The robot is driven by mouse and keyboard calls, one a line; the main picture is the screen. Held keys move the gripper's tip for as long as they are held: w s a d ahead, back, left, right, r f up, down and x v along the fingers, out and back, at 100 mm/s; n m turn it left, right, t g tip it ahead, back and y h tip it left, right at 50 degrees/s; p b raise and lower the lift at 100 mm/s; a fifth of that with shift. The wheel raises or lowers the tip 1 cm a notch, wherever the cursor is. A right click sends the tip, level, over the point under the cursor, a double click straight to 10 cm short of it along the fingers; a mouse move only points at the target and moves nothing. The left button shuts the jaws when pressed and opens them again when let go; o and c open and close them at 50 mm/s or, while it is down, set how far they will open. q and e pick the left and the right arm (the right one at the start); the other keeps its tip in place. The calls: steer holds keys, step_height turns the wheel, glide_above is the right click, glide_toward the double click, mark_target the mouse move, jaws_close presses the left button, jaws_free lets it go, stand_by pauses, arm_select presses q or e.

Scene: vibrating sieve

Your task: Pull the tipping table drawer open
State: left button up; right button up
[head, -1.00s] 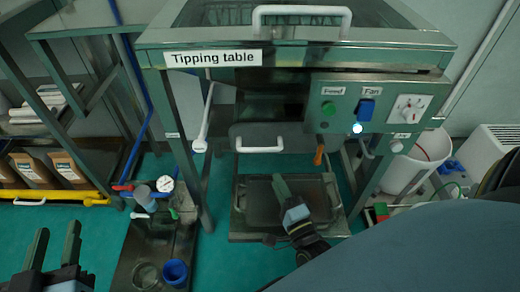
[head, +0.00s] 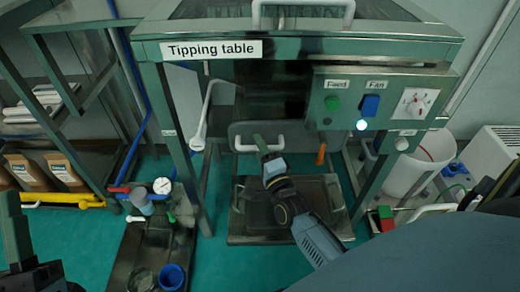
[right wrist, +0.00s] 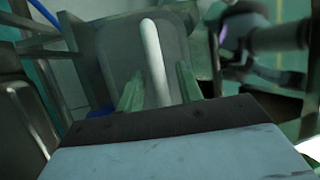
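The tipping table (head: 300,48) is a steel frame with a labelled front. Its drawer front has a white bar handle (head: 240,145) under the frame; I see no gap that shows it pulled out. My right gripper (head: 265,144) is at this handle, hiding part of it. In the right wrist view, the white handle (right wrist: 154,55) runs between the two green fingers of my right gripper (right wrist: 160,88), with room on both sides, so it is open. My left gripper (head: 14,235) is at the lower left edge, partly cut off, with only one finger clear.
A control panel (head: 380,105) with a green button, blue switch and dial is on the right. A long white lever (head: 203,120) hangs left of the drawer. A steel tray (head: 300,200) lies low beneath. A blue cup (head: 171,276) stands at lower left.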

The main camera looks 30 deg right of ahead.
jaws_close()
steer(key=shift+a, duration=0.1)
stand_by(0.3)
